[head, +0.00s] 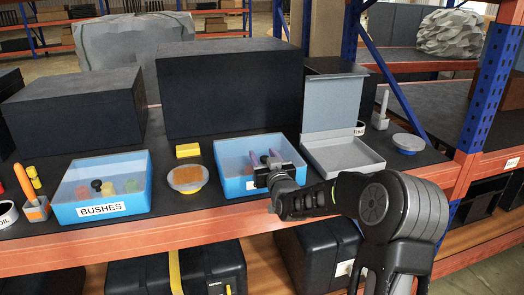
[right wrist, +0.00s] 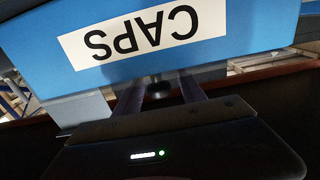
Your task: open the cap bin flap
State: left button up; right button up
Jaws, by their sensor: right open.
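The cap bin (head: 234,180) is a light blue box near the shelf's front edge, right of the middle. Its white CAPS label (right wrist: 130,35) shows upside down in the right wrist view, on the blue front wall (right wrist: 225,55). My right gripper (head: 265,157) is at the bin's front, with its two dark purple fingers apart and reaching over the bin's near edge. In the right wrist view the fingers (right wrist: 160,90) end close to the blue wall with nothing between them. I cannot make out a separate flap or its angle; my gripper hides part of the bin. My left gripper is out of view.
A grey case (head: 343,160) with raised lid (head: 332,103) stands close on the right. Large dark boxes (head: 230,88) block the back.

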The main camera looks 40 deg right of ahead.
jog(key=shift+x, duration=0.85)
jog(key=shift+c, duration=0.6)
grip_shut()
